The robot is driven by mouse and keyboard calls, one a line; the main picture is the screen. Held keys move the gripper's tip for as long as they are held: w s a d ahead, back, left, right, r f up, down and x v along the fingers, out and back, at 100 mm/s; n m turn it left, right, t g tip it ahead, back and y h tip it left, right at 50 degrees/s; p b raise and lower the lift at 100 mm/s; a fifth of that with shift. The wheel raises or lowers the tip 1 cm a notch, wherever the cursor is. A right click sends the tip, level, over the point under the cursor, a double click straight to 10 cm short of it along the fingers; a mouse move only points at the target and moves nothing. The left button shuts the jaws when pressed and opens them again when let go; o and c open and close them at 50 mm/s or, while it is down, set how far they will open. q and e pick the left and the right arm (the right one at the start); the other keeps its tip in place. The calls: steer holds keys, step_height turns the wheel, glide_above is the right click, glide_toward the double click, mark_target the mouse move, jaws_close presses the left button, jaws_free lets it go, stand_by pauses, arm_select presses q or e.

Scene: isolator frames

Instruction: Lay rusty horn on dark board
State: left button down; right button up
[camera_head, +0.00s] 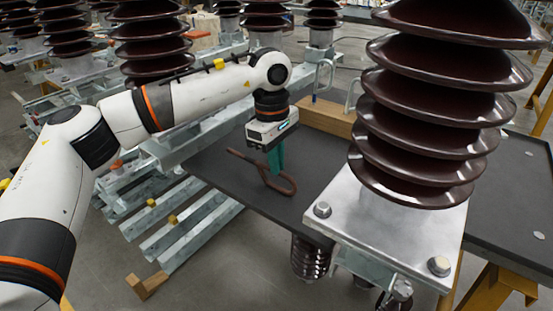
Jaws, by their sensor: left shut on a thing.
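The rusty horn (286,189) is a thin brown bent rod with a loop at its lower end. My left gripper (275,162) has teal fingers, points down and is shut on the horn's rod. The horn shows over the dark board (220,158), a flat dark grey surface in the middle of the view. I cannot tell whether the horn touches the board or hangs just above it. The fingers hide part of the rod. My right gripper is not in view.
A large brown ribbed insulator (437,110) on a metal base plate (380,222) stands close on the right and hides part of the board. A wooden block (328,116) lies at the back. Galvanized steel beams (190,222) lie left of the board.

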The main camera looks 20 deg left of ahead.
arm_select(q)
steer(key=c, duration=1.5)
jaws_free()
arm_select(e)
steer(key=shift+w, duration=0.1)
